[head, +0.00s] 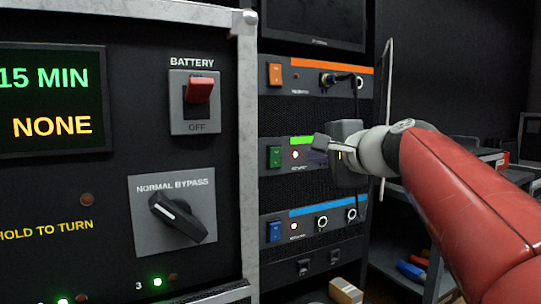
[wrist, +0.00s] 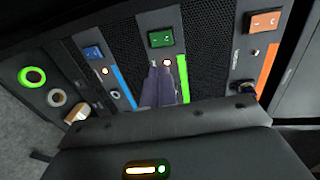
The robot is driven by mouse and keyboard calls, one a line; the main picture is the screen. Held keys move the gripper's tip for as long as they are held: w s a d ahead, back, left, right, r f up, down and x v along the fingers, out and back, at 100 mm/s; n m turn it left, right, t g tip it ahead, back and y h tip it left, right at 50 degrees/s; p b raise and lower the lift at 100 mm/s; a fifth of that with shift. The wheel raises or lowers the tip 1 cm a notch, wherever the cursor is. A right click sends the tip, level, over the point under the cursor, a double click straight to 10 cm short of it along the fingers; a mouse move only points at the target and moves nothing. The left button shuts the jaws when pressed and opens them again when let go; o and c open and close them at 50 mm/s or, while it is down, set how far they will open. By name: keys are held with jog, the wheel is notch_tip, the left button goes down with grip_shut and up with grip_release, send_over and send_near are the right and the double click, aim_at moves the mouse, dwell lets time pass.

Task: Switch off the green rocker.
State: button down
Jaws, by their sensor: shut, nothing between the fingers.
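The green rocker (head: 275,156) is on the left end of the middle rack unit, which has a green label strip (head: 302,140). A small lamp (head: 295,155) beside it glows. In the wrist view the green rocker (wrist: 160,39) shows beyond my fingertips, with its lit lamp (wrist: 167,62) between. My gripper (head: 320,141) is shut and empty, in front of the middle unit, right of the rocker. In the wrist view my gripper (wrist: 160,70) points toward the rocker and appears apart from it. Which side of the rocker is pressed in is too small to tell.
An orange rocker (head: 275,74) is on the unit above, with a cable (head: 345,77) plugged at its right. A blue rocker (head: 274,231) is on the unit below, with a lit lamp (head: 293,226). A large panel with a red BATTERY switch (head: 200,90) stands close at left.

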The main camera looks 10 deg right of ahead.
jog(key=p, duration=0.2)
send_near(275, 153)
jog(key=x, duration=0.5)
jog(key=shift+w+f, duration=0.1)
jog(key=shift+f, duration=0.2)
jog(key=shift+w+a, duration=0.2)
jog(key=shift+w, duration=0.45)
jog(key=shift+r, duration=0.1)
